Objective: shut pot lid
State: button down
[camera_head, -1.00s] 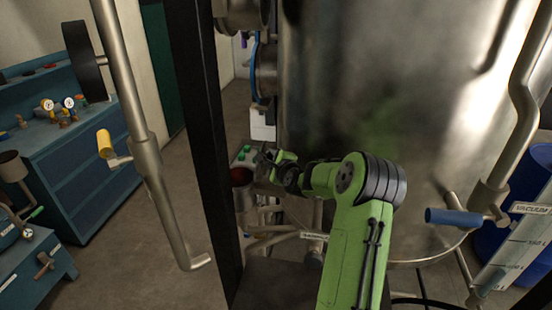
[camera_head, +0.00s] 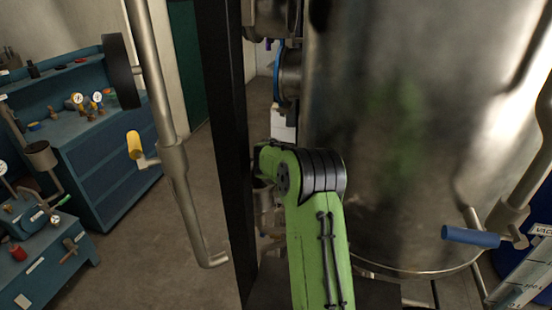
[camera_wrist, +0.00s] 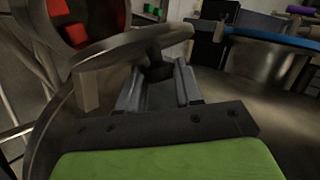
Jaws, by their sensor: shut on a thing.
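In the wrist view my gripper (camera_wrist: 157,85) has its two grey fingers close around a small dark piece (camera_wrist: 157,72). This piece sits just below a curved grey metal rim (camera_wrist: 125,45), which looks like the edge of a lid; I cannot tell for sure. Behind the rim at upper left is a dark round part with red patches (camera_wrist: 78,33). Which part is the pot's body is unclear. In the head view my gripper is hidden behind my green arm and the black post.
The black post (camera_head: 225,150) stands close left of my arm. A large steel tank (camera_head: 400,130) fills the right, with a blue-handled lever (camera_head: 470,237) in front. A pipe with a yellow handle (camera_head: 134,145) hangs left. Blue benches (camera_head: 110,165) stand farther left.

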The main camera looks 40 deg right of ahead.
jog(key=shift+w+a+r, duration=0.1)
jog(key=shift+w, duration=0.05)
dwell(0.3)
jog(key=c, duration=0.8)
grip_release()
jog(key=shift+o, duration=0.2)
notch_tip(320, 180, up, 10)
jog(key=shift+f, duration=0.1)
